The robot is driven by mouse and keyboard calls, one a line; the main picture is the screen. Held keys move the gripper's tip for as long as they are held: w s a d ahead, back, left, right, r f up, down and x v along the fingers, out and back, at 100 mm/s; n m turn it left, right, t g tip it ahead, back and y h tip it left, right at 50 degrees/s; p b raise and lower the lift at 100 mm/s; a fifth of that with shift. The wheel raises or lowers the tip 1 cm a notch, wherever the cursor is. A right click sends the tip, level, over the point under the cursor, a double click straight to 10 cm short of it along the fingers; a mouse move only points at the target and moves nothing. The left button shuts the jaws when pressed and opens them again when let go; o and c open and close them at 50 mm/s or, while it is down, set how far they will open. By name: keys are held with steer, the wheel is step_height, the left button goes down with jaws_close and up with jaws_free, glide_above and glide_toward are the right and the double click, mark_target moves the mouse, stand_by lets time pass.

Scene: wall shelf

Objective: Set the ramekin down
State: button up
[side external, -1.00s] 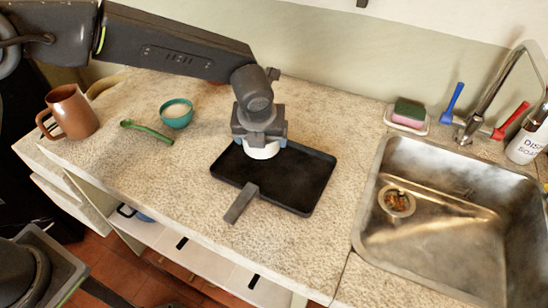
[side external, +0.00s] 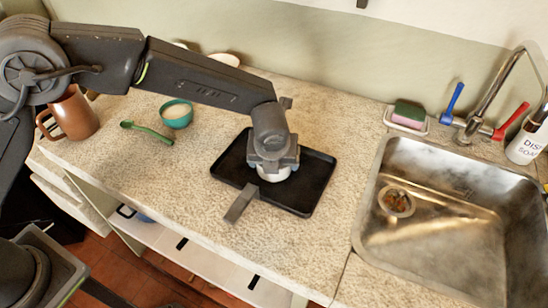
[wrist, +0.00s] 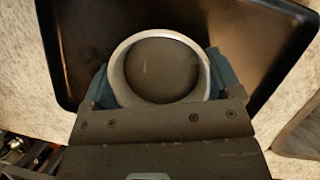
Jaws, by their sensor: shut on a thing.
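The white ramekin (side external: 274,174) is held between the fingers of my gripper (side external: 273,166), over the middle of the black tray. In the wrist view the ramekin's pale rim (wrist: 117,72) shows as a ring around a dark inside, with a blue-grey finger of my gripper (wrist: 160,80) on each side. The black tray (side external: 318,180) lies flat on the counter, and its raised rim shows in the wrist view (wrist: 52,60). I cannot tell whether the ramekin's base touches the tray floor.
A grey flat-ended bar (side external: 240,204) lies at the tray's front edge. The steel sink (side external: 440,240) is to the right. A green spoon (side external: 148,132), teal bowl (side external: 177,117) and brown mug (side external: 72,115) stand left. The speckled counter (side external: 180,175) is clear between.

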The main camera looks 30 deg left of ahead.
steer(key=o, duration=0.8)
steer(key=shift+f, duration=0.1)
steer(key=shift+o, duration=0.2)
steer(key=v, duration=1.1)
steer(key=s+a+r+n, duration=0.2)
steer(key=a+r+n, duration=0.4)
steer(key=a+r, duration=0.1)
steer(key=s+a+r+n+h, duration=0.1)
steer(key=s+a+r+n, duration=0.5)
steer(key=a+n, duration=0.4)
steer(key=s+a+f+n, duration=0.1)
steer(key=s+a+n, duration=0.3)
steer(key=s+n, duration=0.3)
steer(key=s+a+f+n+t, duration=0.1)
steer(key=s+a+n, duration=0.3)
steer(key=s+n, duration=0.3)
steer(key=shift+f+n+h, duration=0.3)
steer(key=shift+f+n, duration=0.05)
steer(key=shift+n, duration=0.55)
